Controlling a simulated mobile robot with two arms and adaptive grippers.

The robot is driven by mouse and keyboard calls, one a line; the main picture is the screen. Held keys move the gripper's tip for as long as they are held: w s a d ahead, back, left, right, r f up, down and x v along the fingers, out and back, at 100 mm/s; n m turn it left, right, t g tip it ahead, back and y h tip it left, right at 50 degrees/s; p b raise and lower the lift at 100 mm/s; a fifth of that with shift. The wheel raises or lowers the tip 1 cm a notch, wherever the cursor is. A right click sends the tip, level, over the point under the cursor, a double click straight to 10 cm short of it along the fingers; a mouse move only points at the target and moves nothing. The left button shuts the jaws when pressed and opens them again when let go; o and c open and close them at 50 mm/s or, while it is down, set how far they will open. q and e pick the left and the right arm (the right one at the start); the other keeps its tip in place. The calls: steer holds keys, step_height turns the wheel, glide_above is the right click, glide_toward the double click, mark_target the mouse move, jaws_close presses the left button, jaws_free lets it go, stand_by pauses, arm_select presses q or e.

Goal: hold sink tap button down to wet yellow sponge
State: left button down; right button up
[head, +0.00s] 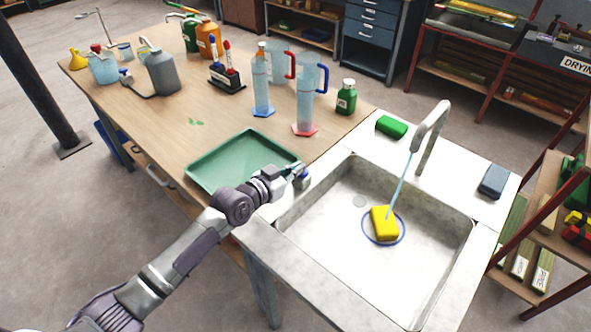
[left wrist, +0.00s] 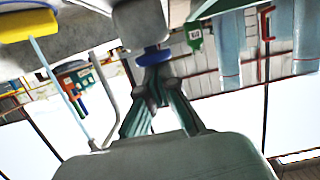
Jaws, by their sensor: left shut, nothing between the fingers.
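The yellow sponge (head: 384,223) lies in the sink basin (head: 330,230), inside a blue ring (head: 367,237). A pale blue stream of water (head: 401,186) runs from the sink tap (head: 431,127) down onto the sponge. My left gripper (head: 298,171) is shut and empty at the blue and grey tap button (head: 303,183), on the sink's left rim. In the left wrist view, which looks upside down, the shut fingertips (left wrist: 154,62) meet the blue button top (left wrist: 153,53); the sponge (left wrist: 27,25) and water stream (left wrist: 57,85) also show. My right gripper is not in view.
A green tray (head: 222,156) lies on the wooden table beside my left arm. Measuring cylinders (head: 306,97) and a green bottle (head: 346,98) stand behind. A green sponge (head: 391,126) and a blue-grey sponge (head: 493,181) lie on the sink surround.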

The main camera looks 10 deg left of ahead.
arm_select(q)
steer(key=shift+s+f, duration=0.15)
steer(key=shift+f, duration=0.5)
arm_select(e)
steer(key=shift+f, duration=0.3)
arm_select(q)
steer(key=shift+s+f, duration=0.1)
steer(key=shift+f, duration=0.2)
stand_by(0.3)
steer(key=r+p, duration=0.2)
steer(key=r, duration=0.1)
steer(key=r+p, duration=0.2)
steer(key=shift+w+r, duration=0.25)
steer(key=shift+w, duration=0.05)
steer(key=b+v, duration=0.2)
steer(key=v, duration=0.8)
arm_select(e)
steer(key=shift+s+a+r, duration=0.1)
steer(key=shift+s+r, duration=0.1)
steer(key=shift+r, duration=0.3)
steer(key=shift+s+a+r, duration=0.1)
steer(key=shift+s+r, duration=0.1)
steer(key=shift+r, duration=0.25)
arm_select(q)
steer(key=shift+r, duration=0.1)
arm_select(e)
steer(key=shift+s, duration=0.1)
